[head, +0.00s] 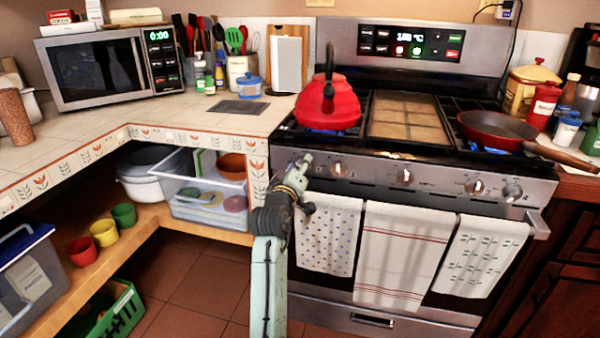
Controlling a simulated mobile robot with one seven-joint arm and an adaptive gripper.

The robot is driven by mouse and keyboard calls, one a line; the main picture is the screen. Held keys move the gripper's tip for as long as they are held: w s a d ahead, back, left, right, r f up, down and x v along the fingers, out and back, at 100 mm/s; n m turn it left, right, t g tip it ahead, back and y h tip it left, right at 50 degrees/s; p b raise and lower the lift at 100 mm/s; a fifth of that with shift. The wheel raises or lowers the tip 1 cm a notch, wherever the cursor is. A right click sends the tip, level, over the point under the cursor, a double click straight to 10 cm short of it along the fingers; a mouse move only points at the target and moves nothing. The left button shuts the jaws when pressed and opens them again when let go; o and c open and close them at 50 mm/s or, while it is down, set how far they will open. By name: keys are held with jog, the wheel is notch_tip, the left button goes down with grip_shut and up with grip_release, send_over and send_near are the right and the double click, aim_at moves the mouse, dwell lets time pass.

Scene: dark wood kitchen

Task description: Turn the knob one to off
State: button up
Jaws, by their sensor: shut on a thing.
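The stove (370,184) has a row of knobs on its steel front panel. My gripper (304,161) is at the left end of this row, shut on a stove knob that the fingers mostly hide. Other knobs show to its right: one close by (338,168), one near the middle (404,176) and two toward the right end (474,187). Blue flame shows under the red kettle (328,105) at the left and under the red pan (497,128) at the right. The setting of the gripped knob cannot be read.
Three towels (402,255) hang from the oven handle just right of my arm. A tiled counter (195,120) with a microwave (108,68) is at the left. Below it, a shelf (150,222) holds bins and cups. Bare floor (190,290) lies left of my arm.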

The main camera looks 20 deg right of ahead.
jog(key=shift+s+d+m+b, duration=0.1)
jog(key=shift+m+b, duration=1.05)
jog(key=shift+m, duration=1.35)
jog(key=shift+s+d+m+b, duration=0.1)
jog(key=shift+m+b, duration=1)
jog(key=shift+m, duration=1.4)
jog(key=shift+r, duration=0.1)
jog(key=o, duration=0.8)
jog(key=v, duration=1.2)
jog(key=shift+w, duration=0.1)
